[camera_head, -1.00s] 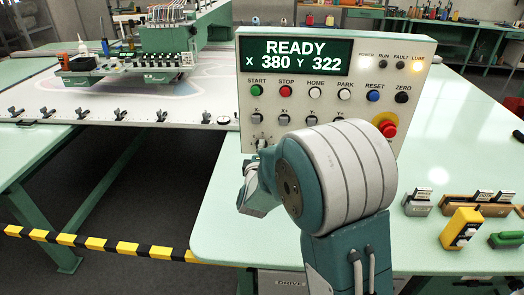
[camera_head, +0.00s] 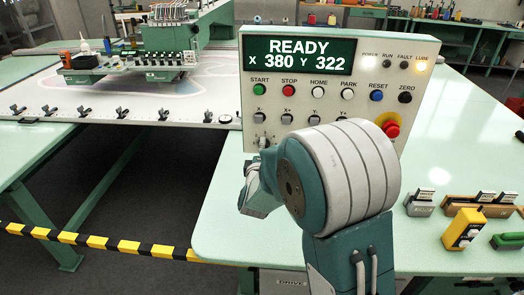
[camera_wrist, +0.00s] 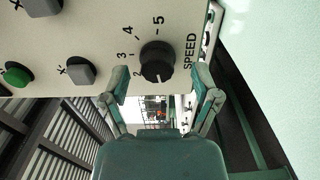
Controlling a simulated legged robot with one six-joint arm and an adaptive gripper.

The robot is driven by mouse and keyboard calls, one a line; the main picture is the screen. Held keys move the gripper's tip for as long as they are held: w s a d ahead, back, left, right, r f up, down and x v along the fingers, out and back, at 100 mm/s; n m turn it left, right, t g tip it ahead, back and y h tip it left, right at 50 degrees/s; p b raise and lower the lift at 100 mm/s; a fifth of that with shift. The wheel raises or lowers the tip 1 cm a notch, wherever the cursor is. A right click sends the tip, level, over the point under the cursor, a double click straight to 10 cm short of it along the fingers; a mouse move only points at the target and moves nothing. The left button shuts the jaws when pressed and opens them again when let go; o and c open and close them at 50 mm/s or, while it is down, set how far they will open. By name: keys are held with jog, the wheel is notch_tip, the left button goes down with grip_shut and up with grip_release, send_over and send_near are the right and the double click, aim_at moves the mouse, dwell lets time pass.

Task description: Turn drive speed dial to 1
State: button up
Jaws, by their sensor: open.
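The drive speed dial (camera_wrist: 157,62) is a round black ribbed knob on the pale control panel (camera_wrist: 100,25). It shows in the wrist view beside the word SPEED and the numbers 2 to 5. A small pale mark shows near the knob's lower edge; I cannot tell which number it indicates. My gripper (camera_wrist: 160,76) is open, with one finger on each side of the dial. Small gaps seem to separate the fingers from the knob; contact is not clear.
The table (camera_head: 225,225) holds a yellow tool (camera_head: 462,230) and small blocks at the right.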

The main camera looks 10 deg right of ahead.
jog(key=v, duration=1.1)
jog(key=shift+s+a, duration=0.25)
jog(key=s+a+r+m+g+y, duration=0.1)
jog(key=s+r+m+g+y, duration=0.4)
jog(key=s+m+y, duration=0.2)
jog(key=s+d+m+g, duration=0.2)
jog(key=s+m+g, duration=0.1)
jog(key=s, duration=0.5)
jog(key=s+d+m+g+h, duration=0.1)
jog(key=s+d+m+g, duration=0.2)
jog(key=s, duration=0.6)
jog(key=shift+d+m+g, duration=0.15)
jog(key=shift+m+g, duration=0.15)
jog(key=shift+m, duration=0.5)
jog(key=shift+r, duration=0.15)
